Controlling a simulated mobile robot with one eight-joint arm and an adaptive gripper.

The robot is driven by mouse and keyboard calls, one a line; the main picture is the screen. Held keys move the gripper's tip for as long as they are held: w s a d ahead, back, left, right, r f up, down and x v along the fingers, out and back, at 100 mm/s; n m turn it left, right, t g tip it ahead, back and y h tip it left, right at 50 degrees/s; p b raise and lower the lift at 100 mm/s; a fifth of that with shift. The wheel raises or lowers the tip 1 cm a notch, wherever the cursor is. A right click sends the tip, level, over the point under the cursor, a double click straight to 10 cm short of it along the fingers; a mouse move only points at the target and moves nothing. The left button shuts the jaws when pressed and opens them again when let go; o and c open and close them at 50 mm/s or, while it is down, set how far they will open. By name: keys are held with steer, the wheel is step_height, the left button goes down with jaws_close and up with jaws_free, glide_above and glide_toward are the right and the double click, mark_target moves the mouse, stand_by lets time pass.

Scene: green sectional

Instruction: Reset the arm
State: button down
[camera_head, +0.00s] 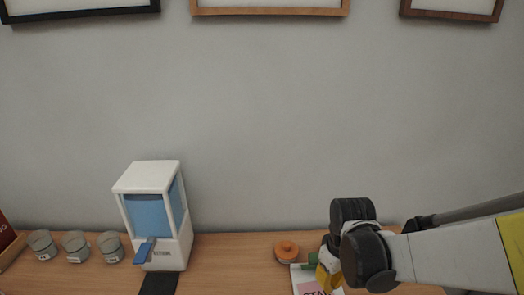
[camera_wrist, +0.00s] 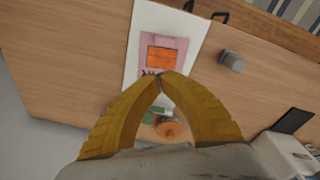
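My arm comes in from the right in the head view, bent down over the counter. My gripper (camera_head: 326,274) has yellow fingers and hangs low over a white sheet, partly hidden by my wrist. In the wrist view my gripper (camera_wrist: 160,75) shows its two yellow fingertips meeting, with nothing visible between them. The white sheet (camera_wrist: 143,35), with a pink and orange print, lies beyond the tips. An orange round thing (camera_wrist: 171,131) and a green thing (camera_wrist: 153,115) show between the fingers. In the head view the orange thing (camera_head: 287,250) stands left of my gripper.
A white dispenser with a blue tank (camera_head: 152,212) stands left on the wooden counter (camera_head: 228,260). Three glass jars (camera_head: 76,246) stand further left. A small grey object (camera_wrist: 232,62) is right of the sheet in the wrist view. Frames hang on the wall; the wall area above the counter is clear.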

steer(key=s+r+m+t, duration=0.5)
steer(key=s+r, duration=0.3)
steer(key=r, duration=0.5)
steer(key=shift+s+r+t, duration=0.15)
steer(key=shift+r+t, duration=0.1)
steer(key=shift+t, duration=0.45)
